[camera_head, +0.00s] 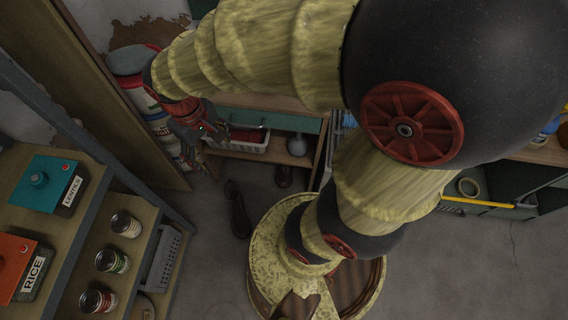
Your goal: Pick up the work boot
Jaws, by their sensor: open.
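A dark brown boot-like shape (238,210) lies on the grey floor, left of my base. A second small brown shape (284,176), perhaps its pair, stands behind it below the wooden shelf. Both are dark and small, so I cannot tell for sure which is the work boot. My gripper (200,150), red and dark grey, hangs at the end of my arm in the upper left. It is open, with nothing seen between its fingers. It is above and behind the nearer shape, apart from both.
A shelf unit on the left holds a teal lentils box (45,182), an orange rice box (18,268) and several cans. A white basket (240,145) and a grey round vessel (297,145) sit on the back shelf. Floor is clear around the nearer shape.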

